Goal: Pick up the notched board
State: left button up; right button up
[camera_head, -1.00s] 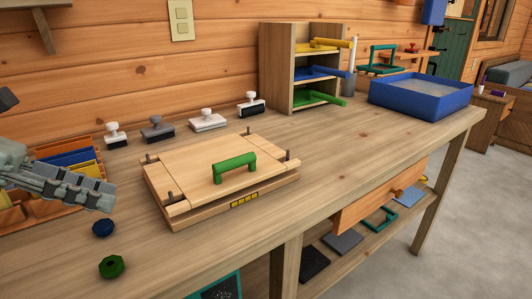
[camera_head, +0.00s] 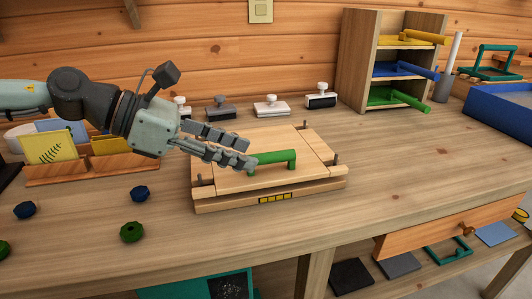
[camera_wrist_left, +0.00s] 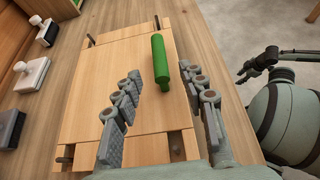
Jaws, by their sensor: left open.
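The notched board (camera_head: 235,178) is a pale wooden board with a green bar handle (camera_head: 275,158) on top. It lies flat on a wooden base (camera_head: 315,186) with dark upright pegs near its corners and a yellow mark on its front edge. The board also fills the middle of the left wrist view (camera_wrist_left: 90,100). My left gripper (camera_head: 248,151) is open above the board, its fingertips beside the left end of the handle. In the left wrist view the green handle (camera_wrist_left: 160,58) lies ahead, between the lines of the two spread fingers (camera_wrist_left: 164,84). My right gripper is not seen.
Several stamps (camera_head: 272,106) stand behind the board. A card rack (camera_head: 90,165) is at the left, with small dark blue and green knobs (camera_head: 132,232) in front. A shelf unit (camera_head: 362,62) and a blue tray (camera_head: 500,115) stand at the right. The bench right of the board is clear.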

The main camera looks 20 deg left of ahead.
aim_at(259, 155)
pick_arm(q)
jog(key=shift+w+d+f, duration=0.3)
jog(key=shift+d, duration=0.2)
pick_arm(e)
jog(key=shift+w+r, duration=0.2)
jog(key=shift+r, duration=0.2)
pick_arm(q)
jog(key=shift+x, duration=1.45)
jog(key=shift+w+d+f+b, duration=0.15)
jog(key=shift+w+d+b, duration=0.2)
jog(key=shift+d, duration=0.25)
jog(key=shift+w+d+f, duration=0.1)
jog(key=shift+w+d, duration=0.2)
jog(key=shift+d, duration=0.05)
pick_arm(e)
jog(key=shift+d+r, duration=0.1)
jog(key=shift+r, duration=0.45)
pick_arm(q)
grip_shut()
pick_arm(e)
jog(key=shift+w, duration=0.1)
